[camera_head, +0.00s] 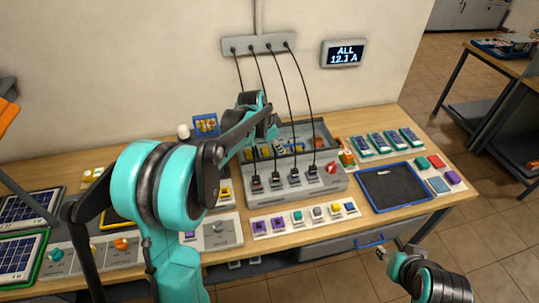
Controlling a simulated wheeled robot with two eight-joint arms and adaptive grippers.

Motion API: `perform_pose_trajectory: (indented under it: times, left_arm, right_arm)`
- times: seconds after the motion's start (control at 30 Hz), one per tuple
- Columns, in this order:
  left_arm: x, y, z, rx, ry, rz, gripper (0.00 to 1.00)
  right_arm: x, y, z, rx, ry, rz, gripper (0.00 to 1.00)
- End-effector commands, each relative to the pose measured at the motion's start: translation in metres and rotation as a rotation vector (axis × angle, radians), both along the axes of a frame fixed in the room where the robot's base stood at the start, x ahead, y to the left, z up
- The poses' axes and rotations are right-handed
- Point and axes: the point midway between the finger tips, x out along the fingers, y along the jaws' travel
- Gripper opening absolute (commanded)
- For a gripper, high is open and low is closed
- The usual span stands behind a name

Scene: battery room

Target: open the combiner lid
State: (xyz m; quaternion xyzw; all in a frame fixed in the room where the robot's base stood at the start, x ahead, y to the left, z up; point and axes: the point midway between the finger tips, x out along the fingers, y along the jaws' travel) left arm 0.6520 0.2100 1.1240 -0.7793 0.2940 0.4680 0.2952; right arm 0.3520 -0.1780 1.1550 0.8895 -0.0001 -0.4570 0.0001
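The combiner (335,184) is a grey box on the bench, with a row of black plugs along its front and a red knob at its right. Behind the plugs, a dark-framed section (318,133) shows coloured parts inside; I cannot tell whether this is a raised lid or a clear cover. My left arm reaches across the bench, and its gripper (270,130) is over the back left of the combiner. Its fingers are small and partly hidden, so contact and opening are unclear. My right gripper (384,254) is low, in front of the bench, away from the combiner.
Black cables run from the plugs to a wall strip (260,43). A wall display (343,54) reads "ALL 12.3 A". A dark blue-rimmed tray (394,188) lies right of the combiner. A strip of coloured blocks (305,217) lies in front. Solar panels (22,208) lie far left.

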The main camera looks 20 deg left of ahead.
Motion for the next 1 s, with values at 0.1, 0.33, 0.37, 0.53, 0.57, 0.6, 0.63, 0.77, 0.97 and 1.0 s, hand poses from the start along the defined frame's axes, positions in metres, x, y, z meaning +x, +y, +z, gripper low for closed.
perform_pose_trajectory:
  times: [0.1,0.33,0.37,0.53,0.57,0.6,0.63,0.77,0.97,1.0]
  left_arm:
    - [-0.006,-0.002,0.0,-0.003,0.0,0.019,0.33]
    - [-0.009,-0.002,0.001,-0.005,-0.001,0.031,0.33]
    - [-0.009,-0.002,0.001,-0.005,-0.001,0.031,0.33]
    - [-0.009,-0.002,0.001,-0.005,-0.001,0.031,0.33]
    - [-0.009,-0.002,0.001,-0.005,-0.001,0.031,0.33]
    - [-0.009,-0.002,0.001,-0.005,-0.001,0.03,0.33]
    - [-0.009,-0.002,0.001,-0.005,-0.001,0.03,0.33]
    - [-0.011,-0.003,0.002,-0.006,-0.001,0.035,0.33]
    - [-0.051,-0.012,0.009,-0.023,-0.006,0.138,0.33]
    - [-0.066,-0.015,0.01,-0.031,-0.009,0.178,0.33]
  right_arm:
    - [0.0,0.0,-0.006,0.0,0.0,0.0,0.4]
    - [0.0,0.0,-0.007,0.0,0.0,0.0,0.4]
    - [0.0,0.0,-0.007,0.0,0.0,0.0,0.4]
    - [0.0,0.0,-0.006,0.0,0.0,0.0,0.4]
    - [0.0,0.0,-0.006,0.0,0.0,0.0,0.4]
    - [0.0,0.0,-0.006,0.0,0.0,0.0,0.4]
    - [0.0,0.0,-0.006,0.0,0.0,0.0,0.4]
    - [0.0,0.0,-0.008,0.0,0.0,0.0,0.4]
    - [0.0,0.0,-0.026,0.0,0.0,0.0,0.4]
    - [0.0,0.0,-0.031,0.0,0.0,0.0,0.4]
